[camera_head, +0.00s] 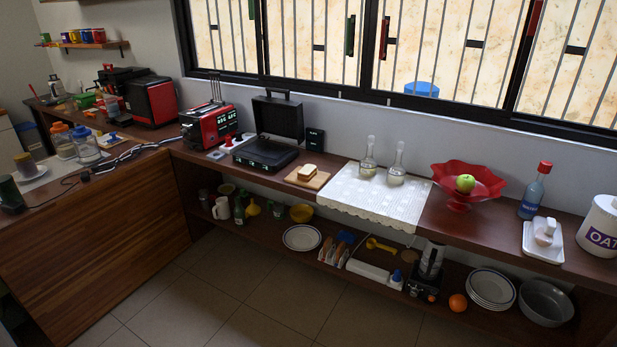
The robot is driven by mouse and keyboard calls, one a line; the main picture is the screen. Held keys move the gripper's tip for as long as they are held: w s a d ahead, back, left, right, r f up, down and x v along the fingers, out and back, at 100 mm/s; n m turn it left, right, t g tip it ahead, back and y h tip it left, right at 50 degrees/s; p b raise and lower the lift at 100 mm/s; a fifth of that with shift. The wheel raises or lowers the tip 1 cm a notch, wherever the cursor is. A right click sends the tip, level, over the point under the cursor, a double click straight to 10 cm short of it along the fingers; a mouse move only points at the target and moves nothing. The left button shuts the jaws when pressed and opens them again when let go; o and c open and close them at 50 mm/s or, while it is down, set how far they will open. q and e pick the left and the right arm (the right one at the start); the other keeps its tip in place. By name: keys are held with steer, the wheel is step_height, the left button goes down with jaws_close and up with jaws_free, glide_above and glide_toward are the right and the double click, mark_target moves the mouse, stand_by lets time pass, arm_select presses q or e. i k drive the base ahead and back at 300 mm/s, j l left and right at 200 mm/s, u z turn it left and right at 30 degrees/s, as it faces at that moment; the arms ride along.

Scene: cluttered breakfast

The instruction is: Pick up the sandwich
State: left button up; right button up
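The sandwich (307,171) is a small block of pale bread with a brown crust. It lies on a light wooden board (296,180) on the dark wooden counter, near the middle of the view. The board is between the open black grill press and the white lace cloth. Neither of my grippers is in this view, so their state does not show.
The open black press (266,152) stands left of the board, with a red toaster (208,125) beyond it. Glass bottles (368,158) stand on the lace cloth (350,196) to the right. A red fruit bowl (458,196) is farther right. The floor in front is clear.

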mark_target(306, 175)
steer(key=i+j+z, duration=0.4)
steer(key=i+j, duration=0.7)
steer(key=i, duration=0.05)
